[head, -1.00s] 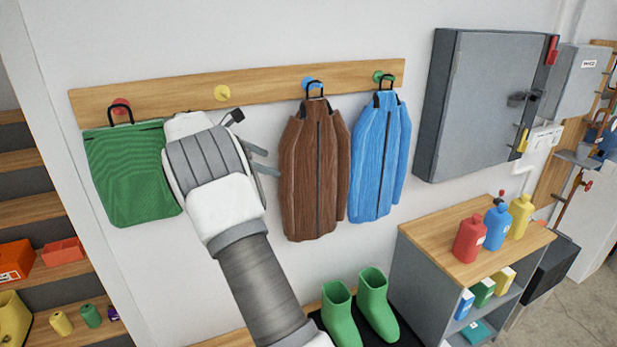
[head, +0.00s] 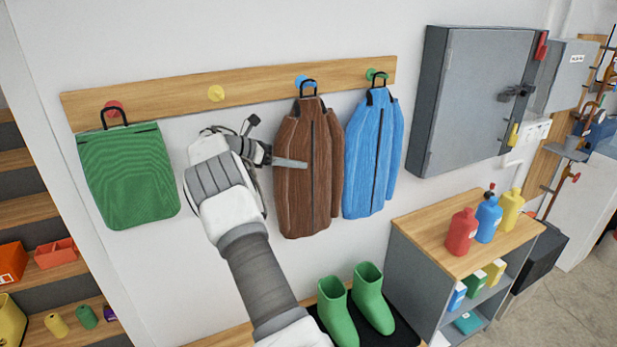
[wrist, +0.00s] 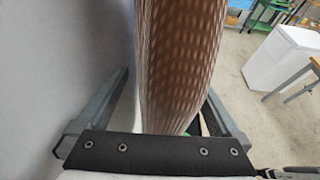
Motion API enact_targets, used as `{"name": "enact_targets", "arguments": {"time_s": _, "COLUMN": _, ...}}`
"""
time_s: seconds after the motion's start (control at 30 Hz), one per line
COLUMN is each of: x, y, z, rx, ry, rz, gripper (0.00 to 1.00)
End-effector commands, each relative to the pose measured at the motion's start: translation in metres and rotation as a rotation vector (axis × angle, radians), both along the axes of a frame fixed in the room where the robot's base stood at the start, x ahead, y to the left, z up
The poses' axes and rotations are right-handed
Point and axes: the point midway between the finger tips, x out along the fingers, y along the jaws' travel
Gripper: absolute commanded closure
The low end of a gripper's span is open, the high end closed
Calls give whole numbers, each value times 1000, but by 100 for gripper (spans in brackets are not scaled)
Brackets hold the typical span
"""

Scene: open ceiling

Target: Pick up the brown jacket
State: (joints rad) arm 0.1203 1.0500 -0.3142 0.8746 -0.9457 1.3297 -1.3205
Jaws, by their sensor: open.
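The brown jacket (head: 309,170) hangs by a black loop from the blue peg (head: 301,82) on the wooden rail, between the green bag and the blue jacket. My gripper (head: 297,176) is at the jacket's left side, with one finger showing across its front. In the wrist view the brown jacket (wrist: 180,65) fills the middle, between the two open fingers of my gripper (wrist: 165,110). One finger is on the wall side, the other on the room side. I cannot tell whether either finger touches the cloth.
The blue jacket (head: 373,153) hangs close on the right, and the green bag (head: 127,178) hangs on the left. The yellow peg (head: 215,93) is empty. Green boots (head: 352,303) stand below. A cabinet with bottles (head: 440,235) stands at the lower right, under a grey wall box (head: 475,100).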

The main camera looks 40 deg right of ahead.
Motion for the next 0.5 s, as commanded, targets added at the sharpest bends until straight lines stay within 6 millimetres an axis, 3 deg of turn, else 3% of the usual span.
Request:
{"name": "enact_targets", "arguments": {"time_s": 0.33, "x": -2, "y": -9, "z": -5, "rx": 1, "ry": -2, "rz": 1, "gripper": 0}}
{"name": "enact_targets", "arguments": {"time_s": 0.5, "x": -2, "y": -8, "z": -4, "rx": 1, "ry": -1, "rz": 1, "gripper": 31}}
